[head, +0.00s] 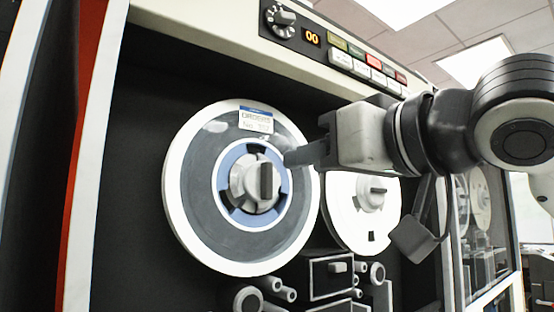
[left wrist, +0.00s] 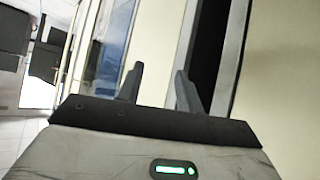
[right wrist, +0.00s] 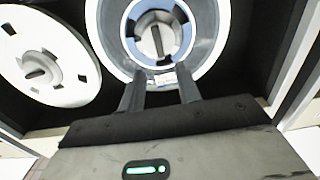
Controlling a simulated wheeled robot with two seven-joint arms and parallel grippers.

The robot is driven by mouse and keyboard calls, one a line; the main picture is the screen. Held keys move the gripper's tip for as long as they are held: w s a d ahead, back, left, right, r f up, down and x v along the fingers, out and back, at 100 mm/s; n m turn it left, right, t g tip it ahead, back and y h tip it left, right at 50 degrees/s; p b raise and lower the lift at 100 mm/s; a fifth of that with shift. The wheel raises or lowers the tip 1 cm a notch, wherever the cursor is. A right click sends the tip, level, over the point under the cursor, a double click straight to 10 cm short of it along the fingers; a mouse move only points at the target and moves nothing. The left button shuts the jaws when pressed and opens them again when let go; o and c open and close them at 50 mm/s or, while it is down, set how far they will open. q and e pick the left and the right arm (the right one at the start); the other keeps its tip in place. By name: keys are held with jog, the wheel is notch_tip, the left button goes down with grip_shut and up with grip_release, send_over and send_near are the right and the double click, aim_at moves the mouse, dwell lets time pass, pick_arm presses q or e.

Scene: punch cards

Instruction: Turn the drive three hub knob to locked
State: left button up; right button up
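The near tape reel (head: 190,190) has a blue inner ring and a grey hub knob (head: 265,182) with a dark grip bar, upright in the head view. The knob also shows beyond the fingertips in the right wrist view (right wrist: 157,42). My right gripper (head: 290,158) is open and empty, right of the knob and apart from it; its two fingers show in the right wrist view (right wrist: 160,88). My left gripper (left wrist: 158,82) is open and empty, facing a cream panel with a dark slot. I cannot read a drive number or any knob markings.
A white reel (head: 342,215) with its own hub sits right of the near reel, partly behind my right arm. Rollers and a head block (head: 328,275) stick out below. A control strip (head: 350,60) with a dial and coloured buttons runs above. A glass door (head: 480,230) stands at right.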

aim_at(270, 171)
jog(key=p+x, duration=0.2)
jog(key=x, duration=0.6)
jog(key=shift+c, duration=0.3)
grip_shut()
